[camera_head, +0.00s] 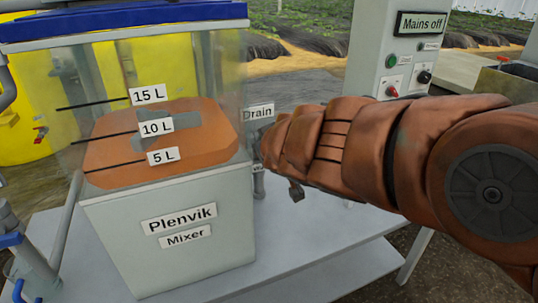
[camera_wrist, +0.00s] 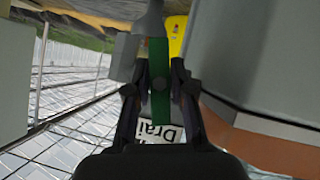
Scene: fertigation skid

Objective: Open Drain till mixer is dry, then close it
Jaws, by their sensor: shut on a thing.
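The Plenvik Mixer (camera_head: 180,215) is a grey box with a clear upper tank. Orange-brown liquid (camera_head: 115,165) shows inside, behind the 5 L and 10 L marks; its exact level is hard to read. The Drain label (camera_head: 258,112) is at the mixer's right side and shows upside down in the wrist view (camera_wrist: 160,133). In the wrist view my gripper (camera_wrist: 156,80) has its two dark fingers shut on a green valve handle (camera_wrist: 160,65) by that label. In the head view my brown arm hides most of the drain valve and handle.
A yellow tank (camera_head: 25,110) stands behind the mixer. Blue-handled pipework (camera_head: 15,242) is at the lower left. The grey table (camera_head: 320,255) is clear at front right.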

